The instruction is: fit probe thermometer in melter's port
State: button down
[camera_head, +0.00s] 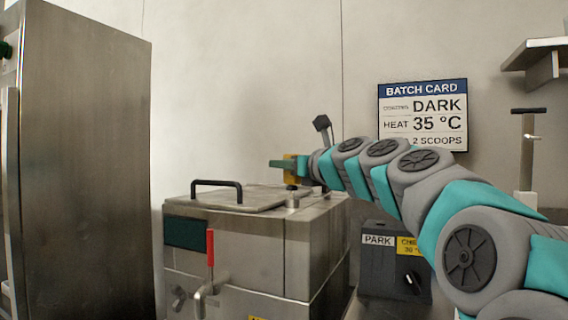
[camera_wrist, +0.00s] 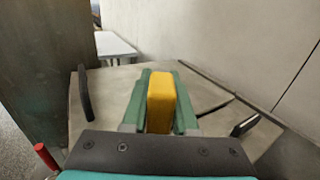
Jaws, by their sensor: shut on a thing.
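The probe thermometer shows as a yellow block (camera_head: 290,158) above the melter's top in the head view. The wrist view shows its yellow body (camera_wrist: 161,100) upright between two green fingers. My gripper (camera_head: 282,164) is shut on it; the fingers also show in the wrist view (camera_wrist: 160,112). The melter (camera_head: 240,255) is a steel box with a lid. A short metal collar (camera_head: 292,201), which looks like the port, stands on its top right of the lid, just below the thermometer. I cannot tell whether the probe's tip is in the collar; the wrist view hides it.
The lid has a black handle (camera_head: 217,184). A red-handled tap (camera_head: 210,247) is on the melter's front. A tall steel cabinet (camera_head: 85,160) stands at left. A dark control box (camera_head: 395,270) is at right, below a batch card (camera_head: 423,112) on the wall.

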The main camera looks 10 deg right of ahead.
jog(key=shift+f+b, duration=0.35)
jog(key=shift+f, duration=0.5)
jog(key=c, duration=0.6)
grip_release()
jog(key=v, duration=0.7)
jog(key=shift+s+d, duration=0.1)
jog(key=shift+s, duration=0.05)
jog(key=shift+s+d, duration=0.1)
jog(key=shift+s, duration=0.15)
